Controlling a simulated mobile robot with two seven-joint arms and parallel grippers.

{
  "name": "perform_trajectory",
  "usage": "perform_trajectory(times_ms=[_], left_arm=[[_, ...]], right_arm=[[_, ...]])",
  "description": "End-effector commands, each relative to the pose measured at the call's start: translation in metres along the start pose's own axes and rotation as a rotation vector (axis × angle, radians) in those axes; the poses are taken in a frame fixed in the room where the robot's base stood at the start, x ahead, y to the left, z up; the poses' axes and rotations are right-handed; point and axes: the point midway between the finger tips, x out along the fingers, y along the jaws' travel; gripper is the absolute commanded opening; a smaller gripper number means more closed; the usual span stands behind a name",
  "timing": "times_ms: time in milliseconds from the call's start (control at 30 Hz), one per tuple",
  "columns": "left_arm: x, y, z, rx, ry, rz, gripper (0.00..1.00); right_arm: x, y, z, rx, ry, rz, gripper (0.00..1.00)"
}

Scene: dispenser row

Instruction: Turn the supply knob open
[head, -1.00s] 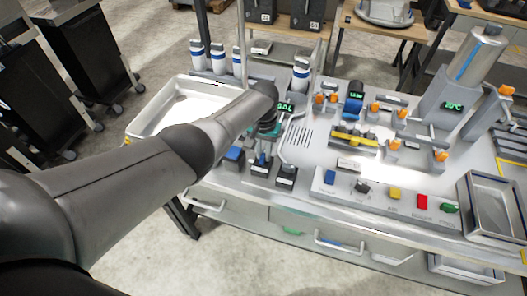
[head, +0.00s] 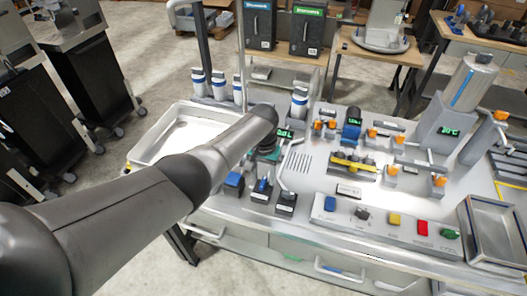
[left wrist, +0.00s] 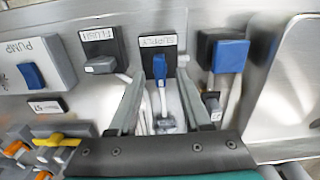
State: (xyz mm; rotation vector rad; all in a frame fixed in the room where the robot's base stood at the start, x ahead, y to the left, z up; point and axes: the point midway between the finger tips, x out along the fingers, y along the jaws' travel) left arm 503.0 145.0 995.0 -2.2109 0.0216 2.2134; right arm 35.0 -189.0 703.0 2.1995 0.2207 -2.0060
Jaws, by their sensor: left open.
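The supply knob is a dark block with a label reading SUPPLY and a blue lever (left wrist: 159,68). In the head view it is the middle of three dark blocks (head: 262,189) at the counter's front left. My left gripper (left wrist: 159,84) is open. In the left wrist view its two fingers lie on either side of the blue lever, with gaps showing; whether either touches it I cannot tell. In the head view my left gripper (head: 266,160) is just behind and above the block, partly hidden by my arm. My right gripper is not in view.
A flush block (left wrist: 100,52) stands on one side of the supply knob and a block with a large blue top (left wrist: 226,56) on the other. A panel with a blue PUMP switch (left wrist: 32,76) is farther along. A pale tray (head: 157,150) lies left of my gripper.

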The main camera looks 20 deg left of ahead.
Motion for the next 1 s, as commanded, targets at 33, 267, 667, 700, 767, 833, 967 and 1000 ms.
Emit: perform_trajectory(times_ms=[33, 267, 667, 700, 767, 833, 967, 1000], left_arm=[[-0.012, 0.0, 0.0, 0.0, 0.003, 0.0, 0.49], [-0.052, 0.0, -0.001, 0.0, 0.004, 0.0, 0.49], [-0.121, 0.0, -0.001, -0.001, 0.005, 0.0, 0.49], [-0.125, 0.0, -0.001, 0.0, 0.005, 0.001, 0.49], [-0.13, 0.0, -0.001, 0.0, 0.004, 0.0, 0.49], [-0.134, 0.0, -0.001, 0.0, 0.004, 0.001, 0.49], [-0.136, 0.0, 0.0, -0.001, 0.001, 0.0, 0.49], [-0.136, 0.0, 0.0, -0.001, 0.001, 0.0, 0.49]], right_arm=[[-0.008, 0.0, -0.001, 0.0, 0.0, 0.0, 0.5], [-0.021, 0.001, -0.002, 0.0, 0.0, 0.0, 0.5], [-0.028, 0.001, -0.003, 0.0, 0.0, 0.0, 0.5], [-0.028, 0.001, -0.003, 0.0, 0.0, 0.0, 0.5], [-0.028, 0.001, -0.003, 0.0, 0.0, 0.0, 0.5], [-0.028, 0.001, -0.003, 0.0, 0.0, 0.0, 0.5], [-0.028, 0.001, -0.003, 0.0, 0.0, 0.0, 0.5], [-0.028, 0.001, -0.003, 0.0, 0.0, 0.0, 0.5]])
